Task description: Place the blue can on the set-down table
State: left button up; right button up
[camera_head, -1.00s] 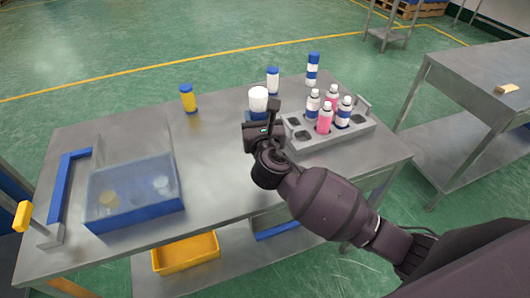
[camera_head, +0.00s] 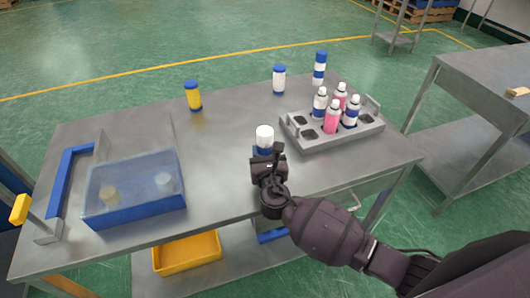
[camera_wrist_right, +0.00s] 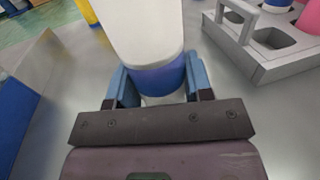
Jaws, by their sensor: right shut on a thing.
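A white-and-blue can (camera_head: 265,134) stands upright between the fingers of my right gripper (camera_head: 267,158), over the near middle of the metal table. In the right wrist view the can (camera_wrist_right: 145,28) shows a white upper part and a blue band, with the blue finger pads (camera_wrist_right: 160,85) shut on both its sides. Whether its base touches the tabletop cannot be told. A second metal table (camera_head: 480,75) stands at the right, apart from the first. Which table is the set-down table is not marked. My left gripper is not in view.
A grey rack (camera_head: 318,145) with several pink and blue-white bottles stands right of the gripper. A blue bin (camera_head: 130,213) is at left. The tabletop's middle is clear.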

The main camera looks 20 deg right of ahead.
jog(key=shift+f, duration=0.1)
jog(key=o, duration=1)
jog(key=shift+s, duration=0.15)
jog(key=s, duration=0.4)
jog(key=s+a, duration=0.1)
jog(key=s, duration=0.2)
jog(key=s+a, duration=0.1)
jog(key=s, duration=0.3)
jog(key=shift+s, duration=0.3)
jog(key=shift+d, duration=0.1)
